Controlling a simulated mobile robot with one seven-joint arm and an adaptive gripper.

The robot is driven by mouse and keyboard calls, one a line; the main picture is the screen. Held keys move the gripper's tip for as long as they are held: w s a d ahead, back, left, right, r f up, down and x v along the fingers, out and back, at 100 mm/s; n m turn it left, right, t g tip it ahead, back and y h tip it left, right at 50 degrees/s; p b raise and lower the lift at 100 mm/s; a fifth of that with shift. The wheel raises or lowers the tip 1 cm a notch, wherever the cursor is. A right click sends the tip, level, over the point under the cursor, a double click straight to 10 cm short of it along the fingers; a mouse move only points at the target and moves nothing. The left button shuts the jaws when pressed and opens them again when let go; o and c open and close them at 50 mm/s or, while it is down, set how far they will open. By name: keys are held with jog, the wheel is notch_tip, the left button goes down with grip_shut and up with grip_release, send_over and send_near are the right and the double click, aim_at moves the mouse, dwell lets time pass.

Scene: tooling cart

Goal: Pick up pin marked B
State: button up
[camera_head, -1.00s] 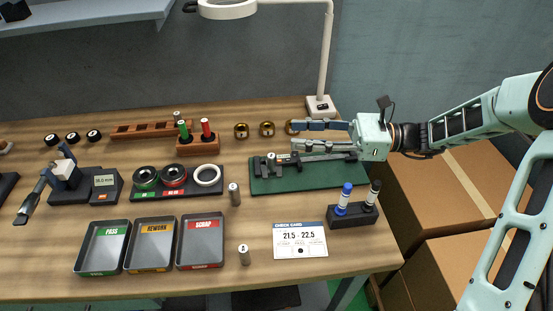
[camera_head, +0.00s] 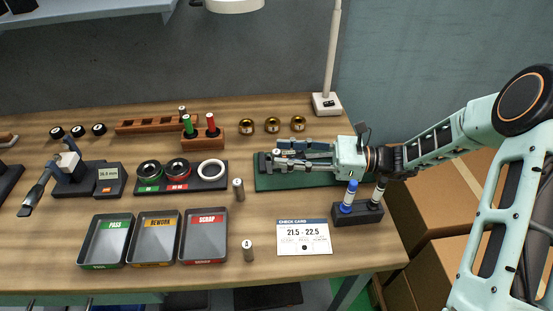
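My gripper (camera_head: 277,153) is low over the green mat (camera_head: 262,183), with its fingers pointing left. A small grey pin (camera_head: 276,154) shows at the fingertips, partly hidden by them. I cannot tell whether the fingers are closed on it or just around it. Another grey pin (camera_head: 238,189) stands upright on the table left of the mat. A further pin (camera_head: 248,250) stands near the front, left of the check card. A pin (camera_head: 182,111) shows at the brown rack at the back. The marks on the pin tops are too small to read, so I cannot tell which is B.
The check card (camera_head: 303,238) lies at the front right. A dark holder (camera_head: 357,212) with markers stands beside it. PASS, REWORK and SCRAP trays (camera_head: 154,240) fill the front left. Brass rings (camera_head: 272,125) and a lamp base (camera_head: 327,104) lie behind the mat.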

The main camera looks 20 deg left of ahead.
jog(key=x, duration=0.2)
jog(key=shift+s+a, duration=0.15)
jog(key=shift+a, duration=0.25)
grip_shut()
